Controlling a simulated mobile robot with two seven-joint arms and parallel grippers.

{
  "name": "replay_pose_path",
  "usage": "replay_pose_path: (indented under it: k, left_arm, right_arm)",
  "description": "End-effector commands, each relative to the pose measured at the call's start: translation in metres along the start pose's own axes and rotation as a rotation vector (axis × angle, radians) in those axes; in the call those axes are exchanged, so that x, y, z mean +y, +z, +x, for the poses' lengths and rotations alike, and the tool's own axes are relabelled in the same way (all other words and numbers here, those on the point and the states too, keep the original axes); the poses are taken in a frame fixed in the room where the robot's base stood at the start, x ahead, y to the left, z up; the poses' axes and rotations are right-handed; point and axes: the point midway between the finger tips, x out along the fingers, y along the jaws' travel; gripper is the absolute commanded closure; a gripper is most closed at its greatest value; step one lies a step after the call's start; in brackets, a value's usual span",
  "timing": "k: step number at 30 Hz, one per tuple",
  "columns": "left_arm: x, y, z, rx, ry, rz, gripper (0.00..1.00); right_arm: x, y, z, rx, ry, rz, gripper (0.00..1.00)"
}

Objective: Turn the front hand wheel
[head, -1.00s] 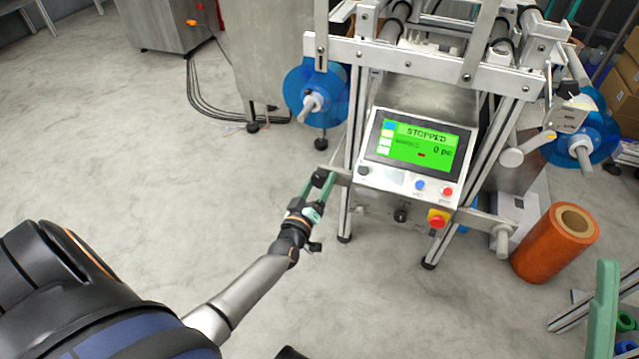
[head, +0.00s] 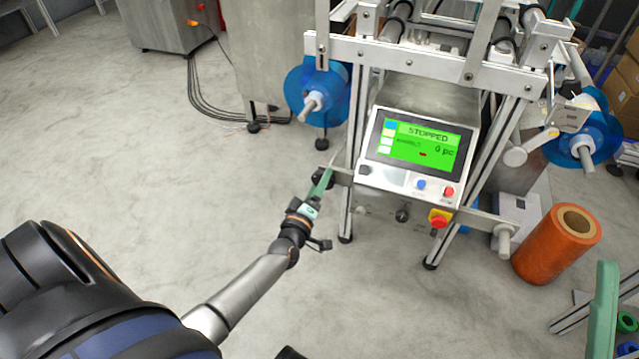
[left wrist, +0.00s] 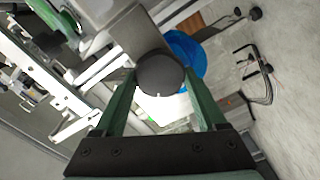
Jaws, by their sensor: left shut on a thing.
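The front hand wheel shows as a dark round knob (head: 317,174) at the left end of a short bar beside the machine's control panel (head: 412,155). My left gripper (head: 321,182) is at the knob, its green fingers partly overlapping in the head view. In the left wrist view the black knob (left wrist: 160,74) sits between the two green fingers, and my left gripper (left wrist: 162,92) is shut on it. A pale green finger-like part at the right edge of the head view looks like part of my right gripper (head: 604,308); its opening cannot be seen.
The panel screen reads STOPPED and 0 pc. A red stop button (head: 438,221) sits below it. Blue reels hang at the left (head: 318,92) and right (head: 584,128). An orange roll (head: 556,244) stands at the right.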

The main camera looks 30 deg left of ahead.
Motion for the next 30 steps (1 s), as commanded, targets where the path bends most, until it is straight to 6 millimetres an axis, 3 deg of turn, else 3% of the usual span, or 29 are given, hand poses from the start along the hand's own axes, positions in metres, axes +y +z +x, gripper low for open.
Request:
replay_pose_path:
  k: [7, 8, 14, 23, 30]
  left_arm:
    - [-0.001, 0.001, -0.001, -0.003, -0.002, 0.0, 0.82]
    - [-0.001, 0.001, -0.001, -0.003, -0.002, 0.0, 0.23]
    - [-0.001, 0.001, -0.001, -0.002, -0.001, 0.001, 0.01]
    - [0.0, 0.0, -0.003, -0.001, -0.001, 0.001, 0.0]
    - [0.001, -0.001, -0.038, -0.004, -0.004, 0.002, 0.0]
  right_arm:
    - [0.0, 0.0, 0.0, 0.0, 0.0, 0.0, 0.5]
    - [0.0, 0.0, 0.0, 0.0, 0.0, 0.001, 0.5]
    - [0.0, 0.0, 0.0, 0.0, 0.001, 0.001, 0.5]
    - [0.0, -0.001, 0.001, 0.0, 0.001, 0.001, 0.5]
    - [0.005, -0.012, 0.011, 0.006, 0.002, -0.003, 0.5]
